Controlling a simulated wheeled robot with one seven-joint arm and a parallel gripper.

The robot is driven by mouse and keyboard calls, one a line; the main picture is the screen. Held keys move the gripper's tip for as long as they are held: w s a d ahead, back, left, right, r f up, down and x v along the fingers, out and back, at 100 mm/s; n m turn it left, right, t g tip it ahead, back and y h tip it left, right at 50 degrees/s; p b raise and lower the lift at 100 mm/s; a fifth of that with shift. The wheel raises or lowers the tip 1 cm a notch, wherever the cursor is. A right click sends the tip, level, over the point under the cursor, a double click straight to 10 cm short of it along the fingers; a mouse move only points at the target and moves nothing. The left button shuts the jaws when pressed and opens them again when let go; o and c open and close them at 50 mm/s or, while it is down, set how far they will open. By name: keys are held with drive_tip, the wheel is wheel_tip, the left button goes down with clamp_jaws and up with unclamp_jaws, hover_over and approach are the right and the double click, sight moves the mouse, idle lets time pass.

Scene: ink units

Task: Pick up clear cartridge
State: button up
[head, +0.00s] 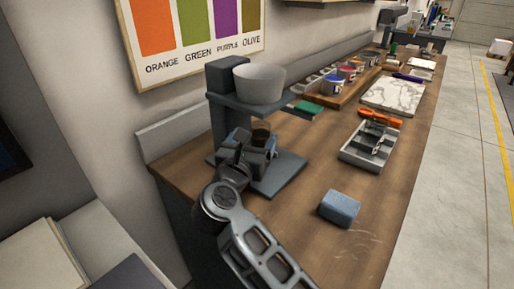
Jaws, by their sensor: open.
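My gripper (258,146) is at the dark grey stand, low beneath its upper shelf. It is open. A small brownish, see-through-looking cylinder (261,130) stands upright at the gripper's far side, close to the fingers; it may be the clear cartridge. My gripper and wrist hide its lower part, and I cannot tell whether the fingers touch it. The stand (284,176) has a flat base on the wooden bench and a pale cup (259,85) on its shelf above the gripper.
A blue-grey block (340,207) lies on the bench (372,200) in front. A grey tray (352,157) with dark items and an orange tool (380,118) are further right. A marbled slab (393,95) and several small pots lie beyond. The stand's shelf and column crowd my gripper.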

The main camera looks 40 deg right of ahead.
sight(258, 132)
drive_tip(key=p+x, duration=0.1)
drive_tip(key=x, duration=0.5)
drive_tip(key=shift+s+p, duration=0.1)
drive_tip(key=shift+p, duration=0.2)
drive_tip(key=c, duration=1.4)
drive_tip(key=shift+r, duration=0.1)
drive_tip(key=shift+c, duration=0.2)
